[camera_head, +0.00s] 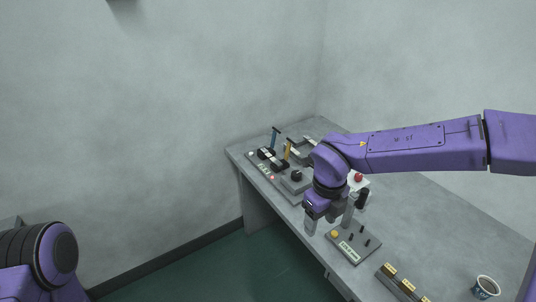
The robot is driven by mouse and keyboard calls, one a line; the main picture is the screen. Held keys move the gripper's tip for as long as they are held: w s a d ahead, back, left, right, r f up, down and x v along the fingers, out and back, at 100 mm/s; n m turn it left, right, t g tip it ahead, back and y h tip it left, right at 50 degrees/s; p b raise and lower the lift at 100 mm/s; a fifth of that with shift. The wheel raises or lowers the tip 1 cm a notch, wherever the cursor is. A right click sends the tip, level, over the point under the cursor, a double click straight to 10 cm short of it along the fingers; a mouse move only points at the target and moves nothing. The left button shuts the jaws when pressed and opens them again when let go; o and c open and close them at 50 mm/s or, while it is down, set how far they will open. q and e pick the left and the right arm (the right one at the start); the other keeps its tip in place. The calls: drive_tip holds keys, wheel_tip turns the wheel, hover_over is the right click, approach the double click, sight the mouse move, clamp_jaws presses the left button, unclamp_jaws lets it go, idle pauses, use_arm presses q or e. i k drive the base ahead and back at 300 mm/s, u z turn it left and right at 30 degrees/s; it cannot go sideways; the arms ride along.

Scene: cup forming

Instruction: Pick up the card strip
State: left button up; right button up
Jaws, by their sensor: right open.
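My right gripper (329,219) hangs over the front edge of the grey table (428,228), pointing down. Its fingers are apart, and I see nothing between them. I cannot pick out the card strip for certain; it may be hidden behind the gripper or too small to tell. Just in front of the gripper is a grey panel (345,243) with a yellow button, small dark pegs and a pale label. My left arm shows only at the lower left corner; its gripper is out of the picture.
A fixture with blue (275,138) and orange (288,149) levers stands at the far end. A red knob (358,177) is behind my right wrist. A block with several yellow-marked pieces (402,285) and a cup (485,287) stand nearer. The table's right middle is clear.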

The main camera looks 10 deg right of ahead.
sight(276, 162)
drive_tip(key=z, duration=0.1)
drive_tip(key=i, duration=1.8)
drive_tip(key=u, duration=0.1)
